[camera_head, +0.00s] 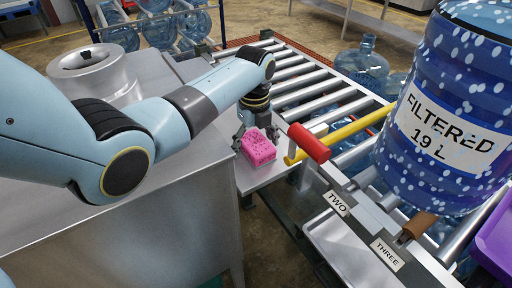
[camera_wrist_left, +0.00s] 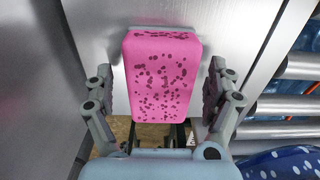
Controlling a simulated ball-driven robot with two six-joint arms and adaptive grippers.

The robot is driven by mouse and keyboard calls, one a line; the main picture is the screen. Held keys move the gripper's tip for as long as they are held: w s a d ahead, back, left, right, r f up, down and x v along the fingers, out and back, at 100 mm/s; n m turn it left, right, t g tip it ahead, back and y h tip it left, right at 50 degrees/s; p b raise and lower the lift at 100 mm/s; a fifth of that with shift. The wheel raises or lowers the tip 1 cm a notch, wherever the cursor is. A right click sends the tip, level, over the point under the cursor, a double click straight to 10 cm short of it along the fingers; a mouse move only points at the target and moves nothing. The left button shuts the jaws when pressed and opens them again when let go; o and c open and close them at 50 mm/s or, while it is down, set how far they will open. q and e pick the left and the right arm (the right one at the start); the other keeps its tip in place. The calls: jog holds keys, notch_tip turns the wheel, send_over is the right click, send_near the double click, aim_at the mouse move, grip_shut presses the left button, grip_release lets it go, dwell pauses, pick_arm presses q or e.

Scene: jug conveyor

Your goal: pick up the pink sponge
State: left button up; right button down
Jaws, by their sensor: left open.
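The pink sponge (camera_head: 258,149), a block with darker spots, sits on a narrow grey ledge (camera_head: 262,178) beside the roller conveyor. It also shows in the left wrist view (camera_wrist_left: 160,78). My left gripper (camera_head: 256,136) reaches over it from behind. In the left wrist view my left gripper (camera_wrist_left: 160,74) is open, with one finger on each side of the sponge and a gap on both sides. My right gripper is not in view.
A red handle (camera_head: 309,143) and a yellow bar (camera_head: 340,134) stand just right of the sponge. A large blue jug labelled FILTERED 19 L (camera_head: 450,130) stands at the right. Rollers (camera_head: 300,75) run behind. A steel counter (camera_head: 190,215) lies left.

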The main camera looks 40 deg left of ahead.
pick_arm(q)
jog(key=shift+r, duration=0.1)
jog(key=c, duration=1)
jog(key=shift+c, duration=0.2)
